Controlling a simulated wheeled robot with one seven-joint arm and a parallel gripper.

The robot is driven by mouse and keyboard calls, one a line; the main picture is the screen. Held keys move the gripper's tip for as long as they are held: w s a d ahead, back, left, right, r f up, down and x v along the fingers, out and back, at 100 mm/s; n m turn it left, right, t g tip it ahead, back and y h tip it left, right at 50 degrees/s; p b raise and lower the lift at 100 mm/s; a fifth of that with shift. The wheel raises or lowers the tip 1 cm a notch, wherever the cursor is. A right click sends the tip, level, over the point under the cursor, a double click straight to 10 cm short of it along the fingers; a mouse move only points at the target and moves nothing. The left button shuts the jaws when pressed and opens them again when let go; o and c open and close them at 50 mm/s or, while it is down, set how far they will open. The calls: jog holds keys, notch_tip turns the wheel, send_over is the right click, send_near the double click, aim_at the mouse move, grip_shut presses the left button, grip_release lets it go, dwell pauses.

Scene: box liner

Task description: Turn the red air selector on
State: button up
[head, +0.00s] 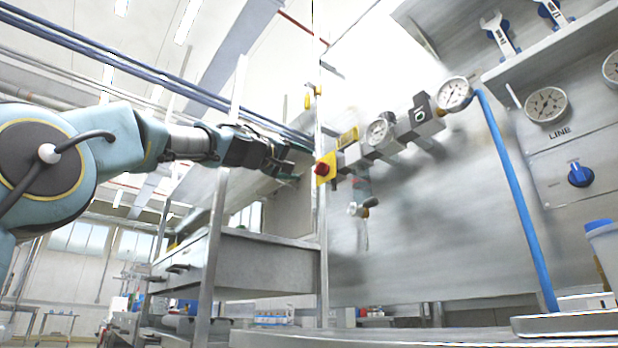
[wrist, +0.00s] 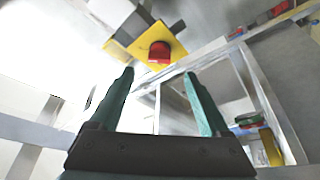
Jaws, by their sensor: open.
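The red air selector (head: 321,169) is a red knob on a yellow plate (head: 331,163), at the left end of a row of air fittings on the metal panel. In the wrist view the red knob (wrist: 159,52) sits on its tilted yellow plate (wrist: 138,44), above and beyond my fingertips. My gripper (head: 292,162) is open and empty, a short way left of the knob in the head view. Its two green fingers also show in the wrist view (wrist: 158,75), spread apart, with the knob lying between their lines. I see no contact with the knob.
A pressure gauge (head: 380,131) and a second gauge (head: 455,94) sit along the fittings to the right. A blue hose (head: 515,190) runs down from there. A metal upright (head: 322,230) stands just below the selector, and a steel drawer unit (head: 262,262) is under my arm.

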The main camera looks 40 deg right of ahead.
jog(key=shift+b+v, duration=0.45)
jog(key=shift+v, duration=0.75)
